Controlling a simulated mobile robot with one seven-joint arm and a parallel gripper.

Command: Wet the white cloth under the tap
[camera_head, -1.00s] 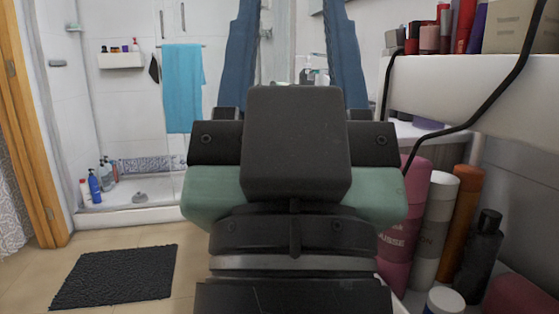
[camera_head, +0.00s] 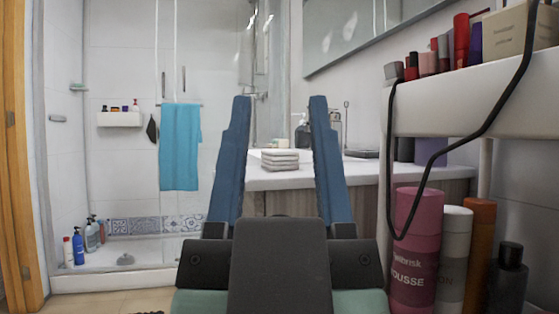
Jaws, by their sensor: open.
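My gripper (camera_head: 280,102) points up and forward in the middle of the view, its two blue fingers wide apart with nothing held. Between the fingers, farther off, a small stack of folded whitish cloths (camera_head: 280,159) lies on the white washbasin counter (camera_head: 262,181). I cannot single out one white cloth in the stack. The cloths are apart from the fingers. No tap can be made out; the right finger hides part of the counter.
A cart shelf (camera_head: 470,95) with cosmetics stands close on the right, and a black cable (camera_head: 455,137) hangs from it. A pink bottle (camera_head: 415,235) and other bottles stand below. A blue towel (camera_head: 180,147) hangs at the shower on the left.

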